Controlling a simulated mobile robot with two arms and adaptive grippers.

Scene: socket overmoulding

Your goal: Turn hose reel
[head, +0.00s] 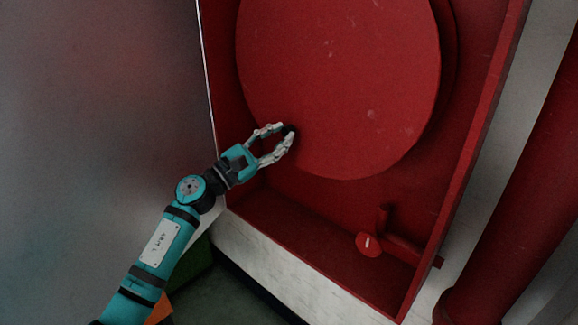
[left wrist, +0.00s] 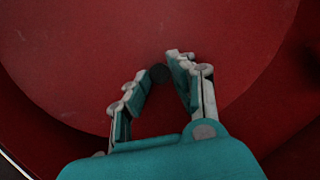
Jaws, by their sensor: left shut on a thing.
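The hose reel is a large red disc (head: 345,80) inside a red wall cabinet, and it fills much of the left wrist view (left wrist: 130,45). A small dark knob (head: 289,131) sits near the disc's lower left edge and also shows in the left wrist view (left wrist: 160,73). My left gripper (head: 286,134) is at this knob, with its fingertips on either side of it, shut on it. The left wrist view shows the fingers (left wrist: 158,76) converging around the knob. My right gripper is in neither view.
The red cabinet (head: 478,130) has side walls and a bottom ledge close around the disc. A red valve with a round handle (head: 369,244) stands at the cabinet's lower right. A thick red pipe (head: 510,190) runs outside on the right. A grey panel (head: 90,110) is at left.

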